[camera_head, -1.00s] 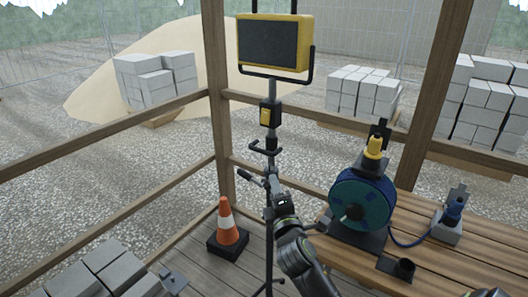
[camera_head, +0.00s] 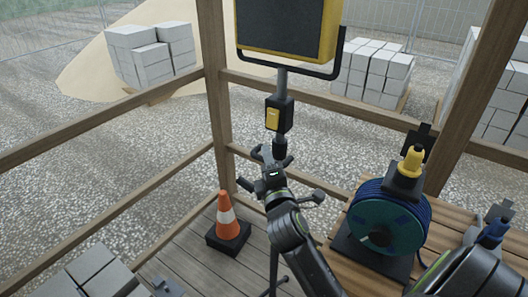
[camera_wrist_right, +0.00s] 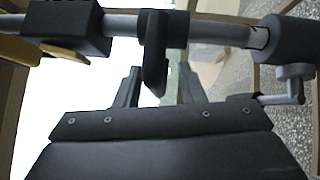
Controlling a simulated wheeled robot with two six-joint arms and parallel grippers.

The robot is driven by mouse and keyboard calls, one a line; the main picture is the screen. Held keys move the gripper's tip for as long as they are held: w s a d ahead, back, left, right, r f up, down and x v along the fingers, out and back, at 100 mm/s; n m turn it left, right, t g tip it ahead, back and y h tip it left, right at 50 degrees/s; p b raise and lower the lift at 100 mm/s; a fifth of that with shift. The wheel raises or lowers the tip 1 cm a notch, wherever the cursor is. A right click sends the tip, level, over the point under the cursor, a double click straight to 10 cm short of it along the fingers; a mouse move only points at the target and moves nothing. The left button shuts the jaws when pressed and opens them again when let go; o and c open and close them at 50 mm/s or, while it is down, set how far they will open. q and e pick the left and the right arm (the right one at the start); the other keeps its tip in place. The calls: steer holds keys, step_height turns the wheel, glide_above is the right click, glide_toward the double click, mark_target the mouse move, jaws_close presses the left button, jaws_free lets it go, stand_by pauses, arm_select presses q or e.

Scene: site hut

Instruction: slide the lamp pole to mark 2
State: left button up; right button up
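The work lamp (camera_head: 285,28) has a yellow frame and a dark face, its top cut off in the head view. It sits on an upright grey pole (camera_head: 282,82) with a black and yellow box (camera_head: 278,114) below it. My right gripper (camera_head: 268,158) is at the pole below this box. In the right wrist view its fingers (camera_wrist_right: 158,90) are apart, with a black handle (camera_wrist_right: 154,50) of the pole between them and gaps beside it. The pole (camera_wrist_right: 215,34) runs across that view. A knob (camera_wrist_right: 296,74) is at its right end. I cannot make out mark 2.
An orange and white cone (camera_head: 228,220) stands on the deck left of the pole. A blue cable reel (camera_head: 385,222) stands on the wooden bench (camera_head: 340,262) at right. Wooden rails (camera_head: 130,100) surround the corner. Grey blocks (camera_head: 95,275) are at lower left.

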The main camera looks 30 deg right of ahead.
steer(key=shift+s+a+r, duration=0.1)
steer(key=shift+s+r, duration=0.05)
steer(key=shift+c, duration=0.4)
jaws_close()
arm_select(q)
steer(key=shift+s+a, duration=0.25)
steer(key=shift+s, duration=0.15)
steer(key=shift+w, duration=0.15)
arm_select(e)
steer(key=shift+r, duration=0.1)
